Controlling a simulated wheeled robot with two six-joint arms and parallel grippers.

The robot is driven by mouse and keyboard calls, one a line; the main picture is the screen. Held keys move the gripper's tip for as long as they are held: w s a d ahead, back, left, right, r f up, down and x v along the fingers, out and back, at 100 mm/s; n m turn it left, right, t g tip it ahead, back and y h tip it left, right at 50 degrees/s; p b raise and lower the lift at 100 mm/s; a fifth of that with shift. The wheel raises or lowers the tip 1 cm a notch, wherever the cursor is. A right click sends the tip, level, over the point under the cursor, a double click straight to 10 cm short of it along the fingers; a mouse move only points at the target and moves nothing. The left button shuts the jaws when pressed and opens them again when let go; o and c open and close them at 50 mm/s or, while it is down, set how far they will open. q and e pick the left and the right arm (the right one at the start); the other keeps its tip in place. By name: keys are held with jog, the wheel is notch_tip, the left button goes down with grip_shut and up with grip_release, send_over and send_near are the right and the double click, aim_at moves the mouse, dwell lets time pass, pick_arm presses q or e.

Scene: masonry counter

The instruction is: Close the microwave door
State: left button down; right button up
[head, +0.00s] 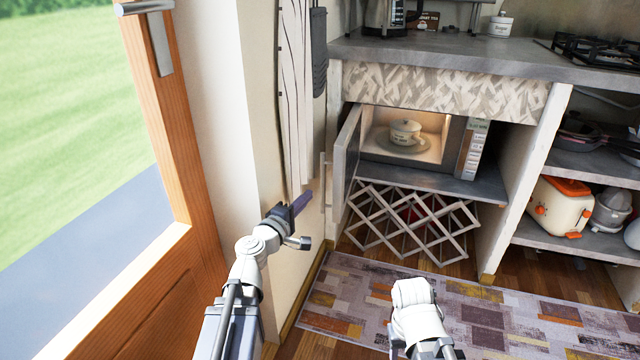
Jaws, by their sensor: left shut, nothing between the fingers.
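The microwave (471,148) sits on a shelf under the counter, its inside lit. Its door (346,150) stands wide open on the left side, swung out towards me and seen nearly edge-on. A pale bar handle (324,182) is on the door's outer, left side. A white lidded pot (405,132) stands on the turntable inside. My left gripper (302,202) is shut and empty, left of and below the door's edge, near the wall; I see a gap between it and the handle. My right arm shows at the bottom, but its gripper fingers are not visible.
A lattice rack (412,222) stands below the microwave shelf. A wooden-framed glass door (185,200) and a wall close in on the left. A patterned rug (480,315) covers the floor. A white and orange appliance (560,207) sits on the right shelves.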

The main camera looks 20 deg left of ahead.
pick_arm(q)
send_near(324, 181)
jog(key=w+d+r, duration=0.2)
jog(key=w, duration=0.1)
jog(key=w+d+r, duration=0.1)
jog(key=w, duration=0.1)
jog(key=shift+w+d, duration=0.1)
jog(key=shift+w, duration=0.1)
